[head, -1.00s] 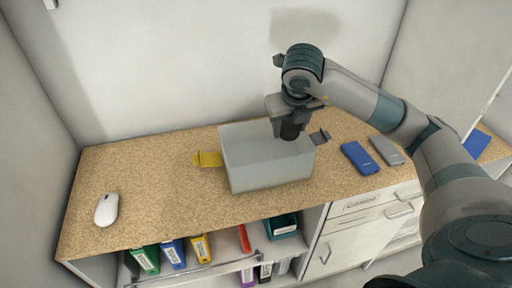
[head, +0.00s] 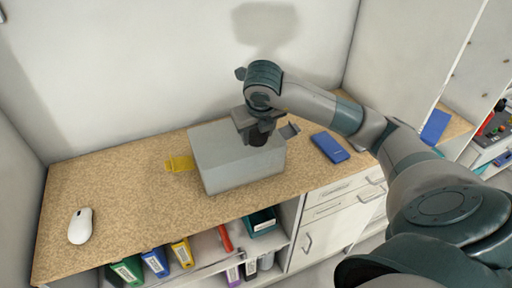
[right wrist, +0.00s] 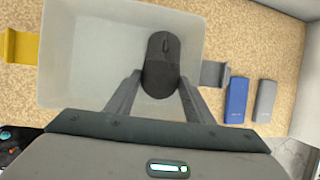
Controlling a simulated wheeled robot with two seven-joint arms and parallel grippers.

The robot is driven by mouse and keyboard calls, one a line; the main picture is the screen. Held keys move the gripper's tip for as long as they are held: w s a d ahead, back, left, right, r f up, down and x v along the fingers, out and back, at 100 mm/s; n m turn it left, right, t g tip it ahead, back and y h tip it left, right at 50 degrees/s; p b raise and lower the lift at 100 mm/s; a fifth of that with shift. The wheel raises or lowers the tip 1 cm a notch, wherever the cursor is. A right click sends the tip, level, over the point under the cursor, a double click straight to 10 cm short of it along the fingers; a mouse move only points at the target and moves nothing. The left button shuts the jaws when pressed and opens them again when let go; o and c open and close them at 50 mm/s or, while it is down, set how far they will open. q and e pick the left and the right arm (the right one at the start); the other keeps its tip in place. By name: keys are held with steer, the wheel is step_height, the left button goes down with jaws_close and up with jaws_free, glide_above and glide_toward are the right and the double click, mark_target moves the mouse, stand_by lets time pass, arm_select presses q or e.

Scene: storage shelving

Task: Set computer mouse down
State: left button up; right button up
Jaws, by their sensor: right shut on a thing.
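A dark grey computer mouse (right wrist: 161,62) is held between the fingers of my right gripper (right wrist: 158,95), which is shut on it. In the right wrist view the mouse is over the inside of an open pale grey bin (right wrist: 75,85), near its right side. In the head view my right gripper (head: 258,132) points down at the right part of the bin (head: 240,172); I cannot tell how far the mouse is above the bin floor. A second mouse (head: 80,226), white, lies alone on the left of the counter. My left gripper is not in view.
The speckled counter (head: 120,190) is clear between white mouse and bin. Coloured binders stand below.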

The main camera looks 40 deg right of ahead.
mark_target(258, 145)
steer(key=shift+f, duration=0.8)
steer(key=shift+f+p, duration=0.8)
steer(key=shift+f, duration=1.25)
